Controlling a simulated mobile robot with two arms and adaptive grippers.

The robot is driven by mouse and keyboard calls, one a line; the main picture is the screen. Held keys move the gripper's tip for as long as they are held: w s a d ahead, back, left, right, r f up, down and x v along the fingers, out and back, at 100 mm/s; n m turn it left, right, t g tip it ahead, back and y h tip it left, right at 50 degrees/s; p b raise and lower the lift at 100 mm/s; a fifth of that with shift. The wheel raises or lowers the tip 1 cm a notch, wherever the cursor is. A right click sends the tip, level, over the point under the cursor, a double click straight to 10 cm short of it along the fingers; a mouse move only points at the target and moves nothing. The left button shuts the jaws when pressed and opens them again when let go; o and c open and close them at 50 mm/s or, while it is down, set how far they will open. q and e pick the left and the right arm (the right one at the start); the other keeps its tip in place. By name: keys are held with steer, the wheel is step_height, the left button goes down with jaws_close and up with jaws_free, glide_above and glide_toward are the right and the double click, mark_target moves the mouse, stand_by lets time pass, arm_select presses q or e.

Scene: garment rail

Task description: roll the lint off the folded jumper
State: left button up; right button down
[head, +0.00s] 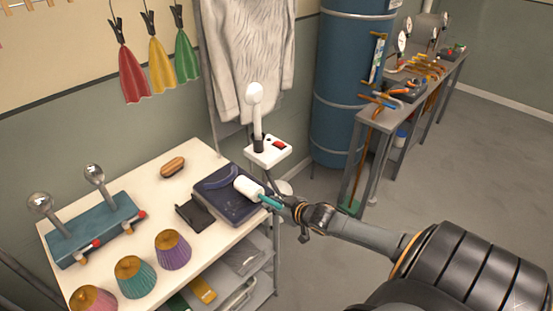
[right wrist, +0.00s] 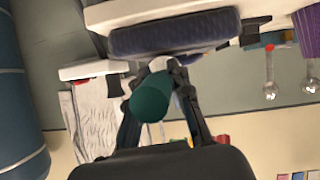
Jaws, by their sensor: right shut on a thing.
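The folded jumper (head: 215,184) is dark navy and lies flat near the table's right edge. It also shows in the right wrist view (right wrist: 175,35). The lint roller has a white head (head: 247,188) and a teal handle (head: 268,202). The head is over the right part of the jumper; I cannot tell whether it touches. My right gripper (head: 280,204) is shut on the handle, at the table's right edge. In the right wrist view the round handle end (right wrist: 152,97) points at the camera and hides most of the roller. My left gripper is not in view.
The white table (head: 140,180) also bears a black holder (head: 195,213), a wooden brush (head: 172,166), a teal stand with metal balls (head: 95,230) and several coloured cones (head: 173,250).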

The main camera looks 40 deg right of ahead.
steer(key=shift+a+p, duration=1.9)
steer(key=shift+a, duration=3.35)
steer(key=shift+d+f+b, duration=0.1)
steer(key=shift+d+b, duration=0.65)
steer(key=shift+d, duration=4.55)
steer(key=d+b, duration=0.3)
steer(key=d, duration=0.4)
steer(key=shift+w, duration=0.25)
